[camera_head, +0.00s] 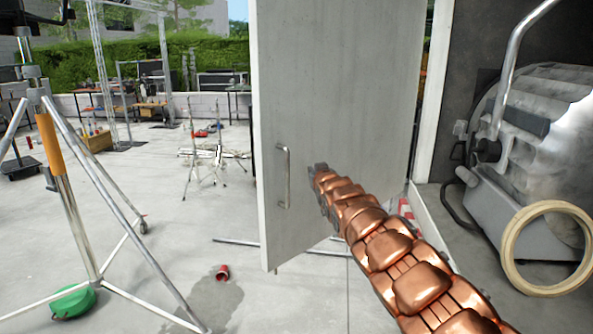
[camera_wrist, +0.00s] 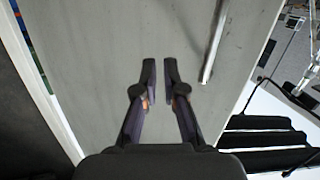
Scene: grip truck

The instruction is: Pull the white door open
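The white door (camera_head: 335,110) stands ajar in the head view, its free edge toward the left. Its metal bar handle (camera_head: 283,176) is upright near that free edge. My gripper (camera_head: 318,172) is at the end of my copper-coloured arm, in front of the door and right of the handle. In the wrist view, the two dark fingers (camera_wrist: 160,74) are apart by a narrow gap with nothing between them. The door (camera_wrist: 100,50) fills the background there, and the handle (camera_wrist: 214,45) lies to the right of the fingers, outside them.
A tripod stand (camera_head: 62,190) is at the left, with a green object (camera_head: 72,302) at its foot. A red cup (camera_head: 222,272) lies on the floor left of the door. A grey machine (camera_head: 535,130) and a tan ring (camera_head: 512,250) are at the right. Open floor lies left of the door.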

